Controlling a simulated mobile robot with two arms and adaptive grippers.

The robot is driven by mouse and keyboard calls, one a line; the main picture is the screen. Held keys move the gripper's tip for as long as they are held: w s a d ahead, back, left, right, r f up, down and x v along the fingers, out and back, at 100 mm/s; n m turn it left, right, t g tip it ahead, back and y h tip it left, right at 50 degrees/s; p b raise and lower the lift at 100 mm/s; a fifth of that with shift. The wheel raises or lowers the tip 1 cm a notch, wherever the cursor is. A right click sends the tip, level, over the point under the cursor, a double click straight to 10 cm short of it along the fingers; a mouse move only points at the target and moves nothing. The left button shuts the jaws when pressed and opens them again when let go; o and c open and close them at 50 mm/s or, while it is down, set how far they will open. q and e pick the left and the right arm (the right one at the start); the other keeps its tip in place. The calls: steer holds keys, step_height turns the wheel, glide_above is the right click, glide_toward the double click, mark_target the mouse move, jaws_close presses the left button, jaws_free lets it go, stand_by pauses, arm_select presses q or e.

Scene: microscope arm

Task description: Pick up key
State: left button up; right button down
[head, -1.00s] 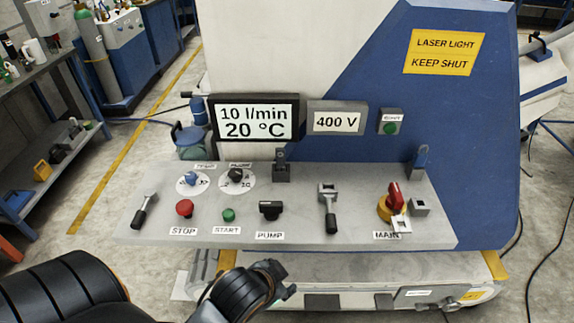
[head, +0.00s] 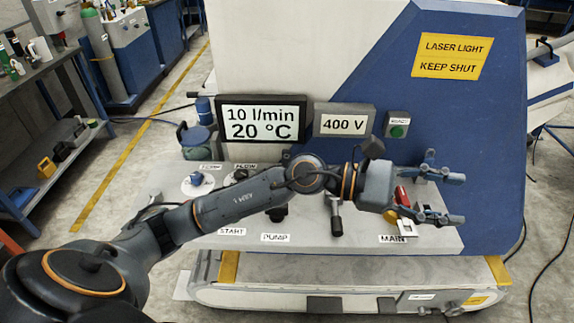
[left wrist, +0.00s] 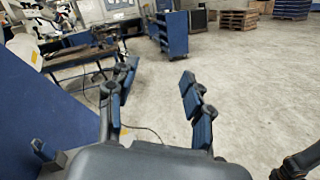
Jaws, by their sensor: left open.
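My left gripper (head: 456,199) is open and empty, reaching right above the control panel (head: 330,240) near the MAIN switch. Its two fingers also show spread in the left wrist view (left wrist: 158,72), with nothing between them. The red handle (head: 401,196) of the MAIN switch shows just behind the lower part of the gripper. A small white piece (head: 404,226) sits at the foot of the switch, below the gripper. I cannot make out for certain which piece is the key. My left arm hides part of the panel. My right gripper is not in view.
A black-handled lever (head: 336,222) stands left of MAIN. The blue-white machine wall (head: 460,120) rises behind the panel, with a display (head: 262,122) and a 400 V sign (head: 344,121). A blue upright part (left wrist: 42,149) shows in the left wrist view.

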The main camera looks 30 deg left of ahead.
arm_select(q)
step_height(320, 180, down, 4)
steer(key=w+a+m+g+y, duration=0.2)
steer(key=m+y, duration=0.2)
steer(key=m, duration=0.1)
steer(key=m+y, duration=0.5)
steer(key=y, duration=1.1)
glide_toward(287, 153)
steer(key=x, duration=0.2)
steer(key=p+x, duration=0.1)
steer(key=x, duration=0.3)
steer(key=shift+s+a+f+p, duration=0.2)
steer(key=shift+s+a+p, duration=0.1)
steer(key=shift+p, duration=0.1)
steer(key=x, duration=0.1)
steer(key=p+x, duration=0.1)
steer(key=x, duration=0.1)
steer(key=p+x, duration=0.1)
steer(key=shift+w+d+f, duration=0.2)
steer(key=shift+w, duration=0.2)
steer(key=shift+w+a+f, duration=0.2)
steer(key=shift+f, duration=0.35)
steer(key=c, duration=0.3)
steer(key=shift+r+t, duration=0.1)
steer(key=shift+t, duration=0.2)
jaws_close()
